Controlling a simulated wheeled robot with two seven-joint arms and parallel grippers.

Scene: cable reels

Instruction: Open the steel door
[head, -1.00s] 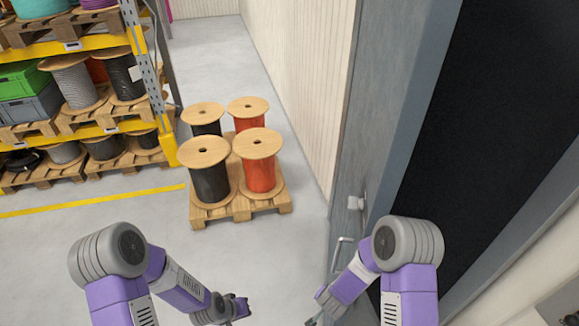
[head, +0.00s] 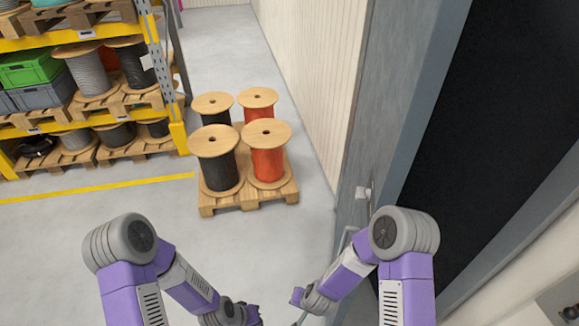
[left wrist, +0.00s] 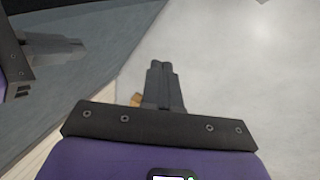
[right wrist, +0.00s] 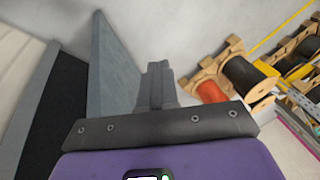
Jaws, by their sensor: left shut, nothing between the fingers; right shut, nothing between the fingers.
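The grey steel door (head: 368,130) stands open at the right of the head view, with a dark opening behind it. A pale lock fitting (head: 363,192) is on its face, and the bar handle (head: 347,238) below is partly hidden by my right arm. The door also shows in the right wrist view (right wrist: 118,75) and the left wrist view (left wrist: 90,75). My right gripper (right wrist: 157,75) is shut and empty, near the door's face. My left gripper (left wrist: 162,72) is shut and empty, left of the door and low over the floor.
A pallet (head: 250,199) with black and orange cable reels stands on the floor ahead, left of the pale wall (head: 315,90). A yellow rack (head: 178,138) with reels and crates is at the left. Bare floor lies between the rack, pallet and door.

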